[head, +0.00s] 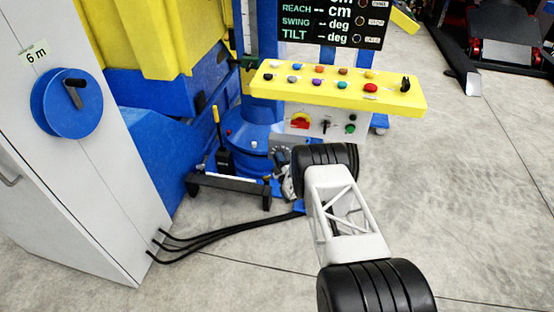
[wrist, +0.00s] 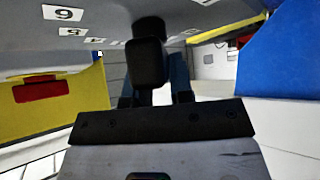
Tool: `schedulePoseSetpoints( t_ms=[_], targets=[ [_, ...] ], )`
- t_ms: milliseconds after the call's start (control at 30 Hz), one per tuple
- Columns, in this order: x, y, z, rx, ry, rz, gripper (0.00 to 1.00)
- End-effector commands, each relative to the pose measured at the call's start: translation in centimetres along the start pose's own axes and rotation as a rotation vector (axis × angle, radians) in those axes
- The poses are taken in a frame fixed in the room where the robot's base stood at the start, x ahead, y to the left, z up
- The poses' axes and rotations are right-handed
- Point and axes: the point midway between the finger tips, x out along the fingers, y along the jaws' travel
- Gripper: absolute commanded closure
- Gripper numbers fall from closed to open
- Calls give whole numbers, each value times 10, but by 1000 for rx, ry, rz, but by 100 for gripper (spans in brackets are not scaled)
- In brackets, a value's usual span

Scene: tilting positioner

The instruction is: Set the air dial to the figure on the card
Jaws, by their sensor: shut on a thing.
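The air dial shows in the wrist view as a grey face (wrist: 105,12) with white number tags, the nearest reading 6 or 9 depending on which way up it is. A black knob (wrist: 148,62) stands out from it. My gripper (wrist: 155,88) is shut on this knob, its fingers on either side. In the head view my gripper (head: 287,186) is low beside the blue base and mostly hidden by my arm. I cannot tell where the knob points.
A yellow panel (head: 335,88) with coloured buttons and a black display (head: 325,20) stand above my gripper. A lever (head: 217,128) and black stand are left of it. Black hoses (head: 230,231) run along the floor to the cabinet (head: 85,175).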

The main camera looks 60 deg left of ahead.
Motion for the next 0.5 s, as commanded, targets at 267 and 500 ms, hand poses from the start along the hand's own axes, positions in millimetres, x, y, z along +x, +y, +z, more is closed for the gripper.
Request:
schedulePoseSetpoints(
  t_ms=[267,500],
  targets=[
    [-1,4,1,183,-1,185,100],
    [-2,9,2,344,-2,345,100]
  ],
)
